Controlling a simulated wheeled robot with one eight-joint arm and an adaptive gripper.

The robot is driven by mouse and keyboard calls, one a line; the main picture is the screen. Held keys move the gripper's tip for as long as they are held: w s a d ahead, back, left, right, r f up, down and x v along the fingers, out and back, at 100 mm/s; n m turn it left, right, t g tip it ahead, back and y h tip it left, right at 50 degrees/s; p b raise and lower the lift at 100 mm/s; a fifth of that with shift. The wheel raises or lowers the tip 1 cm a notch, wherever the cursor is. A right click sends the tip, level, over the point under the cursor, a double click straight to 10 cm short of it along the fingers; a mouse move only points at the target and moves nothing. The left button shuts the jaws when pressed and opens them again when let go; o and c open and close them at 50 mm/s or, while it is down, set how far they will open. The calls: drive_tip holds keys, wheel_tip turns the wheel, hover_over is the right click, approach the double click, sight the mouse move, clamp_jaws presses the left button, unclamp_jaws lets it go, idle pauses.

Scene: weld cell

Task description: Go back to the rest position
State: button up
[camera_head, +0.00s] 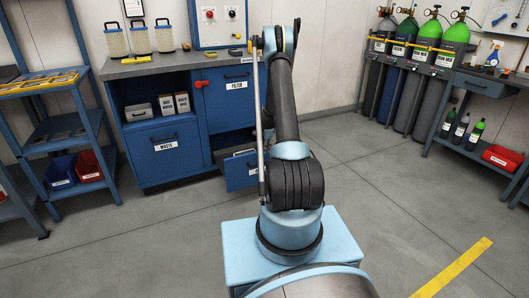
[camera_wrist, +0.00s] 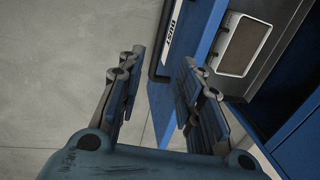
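My gripper (camera_wrist: 163,65) is open in the wrist view, with its two blue-and-grey fingers apart and nothing seen between them. The front of an open drawer (camera_wrist: 170,32), labelled DUST, lies beyond the fingertips; I cannot tell whether they touch it. A flat brown piece with a pale rim (camera_wrist: 243,45) lies inside the drawer. In the head view my arm stretches forward to the blue cabinet (camera_head: 165,150) and hides the gripper. The pulled-out lower drawer (camera_head: 240,171) shows to the left of the arm.
A blue shelf rack (camera_head: 62,130) with bins stands at the left. Pleated filter canisters (camera_head: 140,38) stand on the cabinet top. Green-topped gas cylinders (camera_head: 428,38) and a side bench (camera_head: 485,83) are at the right.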

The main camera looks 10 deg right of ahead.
drive_tip(key=shift+r, duration=0.1)
drive_tip(key=s+a+r+n, duration=0.15)
drive_tip(key=s+r, duration=0.25)
drive_tip(key=r, duration=0.5)
drive_tip(key=s+a+r+n, duration=0.15)
drive_tip(key=s+r, duration=0.25)
drive_tip(key=r, duration=0.5)
drive_tip(key=s+a+r+n, duration=0.3)
drive_tip(key=s+r+n, duration=0.1)
drive_tip(key=s+r, duration=1)
drive_tip(key=s+a+r+n, duration=0.1)
drive_tip(key=s+r+n, duration=0.1)
drive_tip(key=s, duration=0.9)
drive_tip(key=s+f+n, duration=0.2)
drive_tip(key=s+n, duration=0.1)
drive_tip(key=s, duration=0.9)
drive_tip(key=s+a+f+n, duration=0.1)
drive_tip(key=s+f+n, duration=0.2)
drive_tip(key=s, duration=1)
drive_tip(key=shift+s+a+f+h, duration=0.2)
drive_tip(key=shift+a+f+h, duration=0.05)
drive_tip(key=shift+h, duration=0.05)
drive_tip(key=shift+w+f, duration=0.2)
drive_tip(key=shift+w, duration=0.25)
